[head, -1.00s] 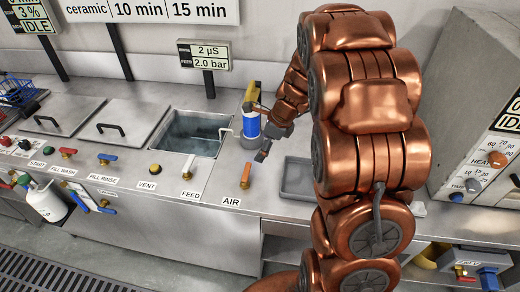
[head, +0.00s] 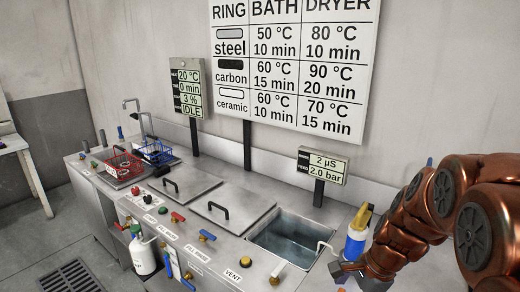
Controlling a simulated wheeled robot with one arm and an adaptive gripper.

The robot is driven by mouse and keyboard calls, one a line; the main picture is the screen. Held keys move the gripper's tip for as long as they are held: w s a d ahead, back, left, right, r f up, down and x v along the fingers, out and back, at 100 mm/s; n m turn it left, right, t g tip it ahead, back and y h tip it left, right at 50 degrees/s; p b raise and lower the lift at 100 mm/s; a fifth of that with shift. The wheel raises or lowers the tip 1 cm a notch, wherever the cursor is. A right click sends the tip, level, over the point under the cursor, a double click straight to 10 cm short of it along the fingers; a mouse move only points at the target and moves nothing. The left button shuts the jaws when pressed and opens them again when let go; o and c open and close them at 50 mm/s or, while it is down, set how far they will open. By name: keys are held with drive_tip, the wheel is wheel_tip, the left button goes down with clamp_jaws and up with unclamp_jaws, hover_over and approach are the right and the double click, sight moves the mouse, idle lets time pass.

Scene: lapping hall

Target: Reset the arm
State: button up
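My copper-coloured arm (head: 430,215) reaches in from the right edge of the head view. My gripper (head: 348,273) is low at the right, in front of a blue and white cylinder with a yellow top (head: 355,240). I see the gripper small and from behind, so its fingers do not show clearly. I cannot tell whether it touches the cylinder or holds anything.
An open water basin (head: 288,238) is left of my gripper. Two lidded tanks (head: 185,187) (head: 233,205), a red basket (head: 122,165) and a blue basket (head: 155,152) stand further left. A small display (head: 322,166) rises behind the basin. Floor is free at the front left.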

drive_tip(key=s+a+r+n+g+h, duration=0.1)
drive_tip(key=s+n, duration=0.7)
drive_tip(key=s, duration=0.2)
drive_tip(key=s+a+r+n+g+h, duration=0.1)
drive_tip(key=s+r+n+h, duration=0.1)
drive_tip(key=s+n, duration=0.6)
drive_tip(key=shift+s+a+r+g, duration=0.15)
drive_tip(key=shift+s+r+g, duration=0.15)
drive_tip(key=shift+s, duration=1.45)
